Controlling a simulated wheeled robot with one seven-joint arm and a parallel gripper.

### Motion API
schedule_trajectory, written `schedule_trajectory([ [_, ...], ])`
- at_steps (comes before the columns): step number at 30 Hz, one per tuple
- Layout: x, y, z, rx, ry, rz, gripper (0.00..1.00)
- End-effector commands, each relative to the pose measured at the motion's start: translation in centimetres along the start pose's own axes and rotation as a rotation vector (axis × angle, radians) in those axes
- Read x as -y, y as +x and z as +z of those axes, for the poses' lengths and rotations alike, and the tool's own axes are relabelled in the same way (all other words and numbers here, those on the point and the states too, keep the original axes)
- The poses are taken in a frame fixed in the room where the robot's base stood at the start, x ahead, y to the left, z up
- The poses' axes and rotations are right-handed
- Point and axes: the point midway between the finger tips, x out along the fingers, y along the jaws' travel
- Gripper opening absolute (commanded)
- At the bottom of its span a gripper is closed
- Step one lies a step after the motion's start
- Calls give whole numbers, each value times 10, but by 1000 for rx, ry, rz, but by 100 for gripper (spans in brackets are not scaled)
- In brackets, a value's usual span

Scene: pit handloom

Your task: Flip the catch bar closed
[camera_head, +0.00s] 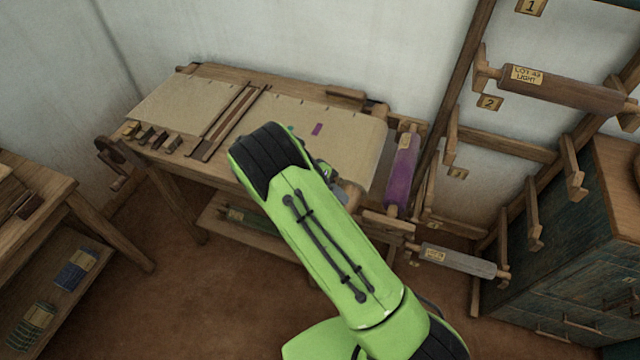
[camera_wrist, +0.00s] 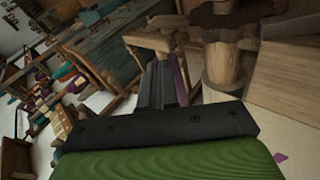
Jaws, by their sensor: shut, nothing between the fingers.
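The loom (camera_head: 290,120) has a cloth-covered top and stands against the wall in the head view. My arm covers its front right part, and my gripper is mostly hidden there. In the wrist view my gripper (camera_wrist: 163,82) is shut and empty, its dark fingers pointing away from the camera. A wooden bar-like piece (camera_wrist: 150,44) lies just beyond the fingertips; I cannot tell if it is the catch bar or if they touch. Right of the fingers stands a round wooden beam end (camera_wrist: 226,66) with a dark toothed wheel (camera_wrist: 232,18).
A purple roll (camera_head: 403,170) sits at the loom's right end. A wooden rack (camera_head: 505,147) with rolls, one grey (camera_head: 457,261), stands to the right, beside a dark cabinet (camera_head: 570,260). A wooden table (camera_head: 60,205) is at left. Floor (camera_head: 190,290) shows between them.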

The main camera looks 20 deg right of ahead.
Motion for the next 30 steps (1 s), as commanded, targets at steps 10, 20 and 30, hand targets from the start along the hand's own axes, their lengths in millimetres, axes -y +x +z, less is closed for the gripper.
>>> schedule_trajectory([
  [10, 11, -51, 1, -2, 2, 0, 0],
  [20, 12, -51, 1, 0, 3, 0, 0],
  [30, -20, -67, -9, 39, -29, -89, 0],
])
